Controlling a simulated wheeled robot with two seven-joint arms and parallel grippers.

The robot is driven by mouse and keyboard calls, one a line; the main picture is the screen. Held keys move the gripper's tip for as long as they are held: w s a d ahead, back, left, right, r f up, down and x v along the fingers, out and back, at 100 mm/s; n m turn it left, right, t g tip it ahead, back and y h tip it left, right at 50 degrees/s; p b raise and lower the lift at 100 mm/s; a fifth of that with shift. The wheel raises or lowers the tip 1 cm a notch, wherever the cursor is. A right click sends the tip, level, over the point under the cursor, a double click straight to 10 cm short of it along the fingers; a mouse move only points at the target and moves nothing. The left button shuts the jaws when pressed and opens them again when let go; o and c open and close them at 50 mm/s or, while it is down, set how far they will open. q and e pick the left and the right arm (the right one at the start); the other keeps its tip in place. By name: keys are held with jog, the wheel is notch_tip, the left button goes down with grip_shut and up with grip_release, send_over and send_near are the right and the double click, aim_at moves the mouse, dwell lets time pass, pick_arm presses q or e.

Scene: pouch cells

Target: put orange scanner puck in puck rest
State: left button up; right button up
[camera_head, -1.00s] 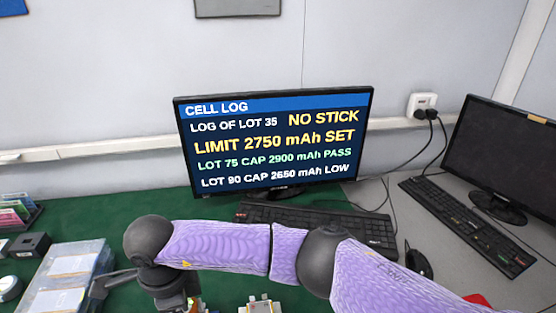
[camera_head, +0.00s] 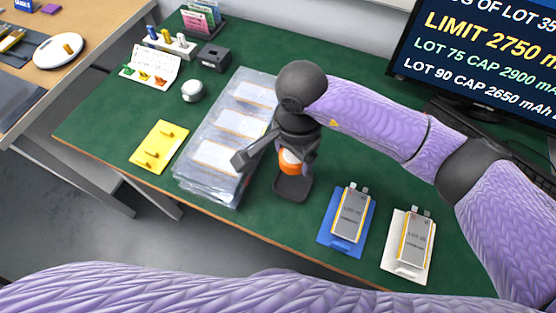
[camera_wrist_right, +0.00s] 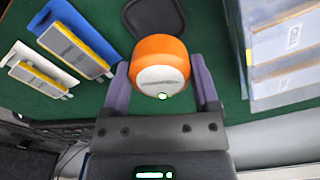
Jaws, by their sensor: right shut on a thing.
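The orange scanner puck (camera_head: 291,167) has a pale grey face and hangs between the fingers of my right gripper (camera_head: 294,155). In the right wrist view the puck (camera_wrist_right: 155,47) sits between both fingers of my right gripper (camera_wrist_right: 160,68), which is shut on it. The dark puck rest (camera_head: 292,188) stands on the green mat just below the puck in the head view. In the wrist view the rest (camera_wrist_right: 170,12) shows behind the puck, partly hidden by it. I cannot tell whether puck and rest touch. My left gripper is not in view.
Clear bagged stacks (camera_head: 215,155) lie close left of the rest. A blue tray (camera_head: 334,243) and a white tray (camera_head: 405,272) with pouch cells lie to the right. A yellow pad (camera_head: 158,147), white puck-like item (camera_head: 192,91) and black box (camera_head: 213,57) are farther left.

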aim_at(293, 183)
jog(key=f, duration=0.2)
jog(key=f+b, duration=0.1)
jog(key=f, duration=0.2)
jog(key=f+b, duration=0.1)
jog(key=f, duration=0.2)
jog(key=shift+s+d, duration=0.25)
jog(key=shift+f, duration=0.2)
jog(key=o, duration=1.1)
jog(key=shift+c, duration=0.2)
jog(key=shift+o, duration=0.5)
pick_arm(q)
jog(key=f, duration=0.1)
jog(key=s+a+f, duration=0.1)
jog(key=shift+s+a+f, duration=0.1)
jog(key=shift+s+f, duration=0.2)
